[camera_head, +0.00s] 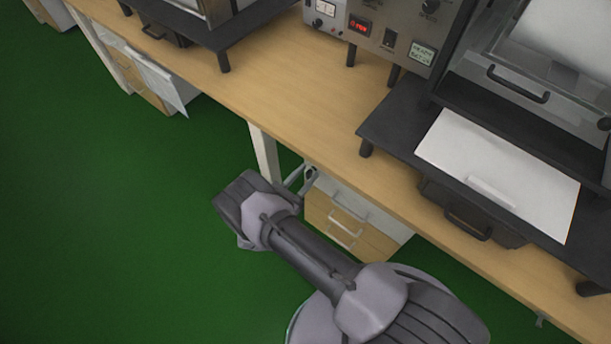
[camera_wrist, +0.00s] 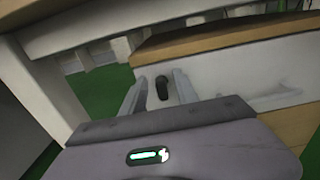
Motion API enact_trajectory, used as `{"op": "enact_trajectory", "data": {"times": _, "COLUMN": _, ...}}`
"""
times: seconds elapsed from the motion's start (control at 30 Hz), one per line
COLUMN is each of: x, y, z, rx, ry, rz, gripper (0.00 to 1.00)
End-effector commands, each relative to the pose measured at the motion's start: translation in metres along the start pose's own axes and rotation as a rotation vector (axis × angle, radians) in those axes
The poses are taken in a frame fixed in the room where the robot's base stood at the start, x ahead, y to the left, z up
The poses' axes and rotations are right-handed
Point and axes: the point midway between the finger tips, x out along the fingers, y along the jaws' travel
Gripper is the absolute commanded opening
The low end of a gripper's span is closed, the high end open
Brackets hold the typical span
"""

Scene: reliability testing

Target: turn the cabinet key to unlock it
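The cabinet (camera_head: 378,214) under the bench has a white top panel and wooden drawer fronts with pale handles. Its white panel (camera_wrist: 240,64) fills the right of the wrist view. A small dark key (camera_wrist: 162,88) stands out from this panel near its left end. My gripper (camera_head: 302,178) is at the cabinet's upper left corner. In the wrist view my gripper (camera_wrist: 158,92) is open, with one finger on each side of the key. Gaps show on both sides, so neither finger appears to touch it. The keyhole is not clearly visible.
The wooden bench top (camera_head: 290,95) overhangs the cabinet. A white bench leg (camera_head: 263,152) stands left of my gripper. Instruments (camera_head: 400,30) and a black stand (camera_head: 395,125) are on the bench. The green floor (camera_head: 110,220) is clear at left.

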Motion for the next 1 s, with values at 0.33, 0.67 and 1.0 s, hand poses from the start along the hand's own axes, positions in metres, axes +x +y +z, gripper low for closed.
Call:
{"op": "enact_trajectory", "data": {"times": 0.33, "x": -0.0004, "y": 0.0000, "z": 0.0002, "rx": 0.000, "ry": 0.000, "rz": 0.000, "gripper": 0.00}}
{"op": "enact_trajectory", "data": {"times": 0.67, "x": -0.0005, "y": -0.0003, "z": 0.0000, "rx": 0.015, "ry": 0.000, "rz": 0.000, "gripper": 0.00}}
{"op": "enact_trajectory", "data": {"times": 1.0, "x": -0.0005, "y": -0.0029, "z": -0.0003, "rx": 0.202, "ry": 0.000, "rz": 0.000, "gripper": 0.00}}
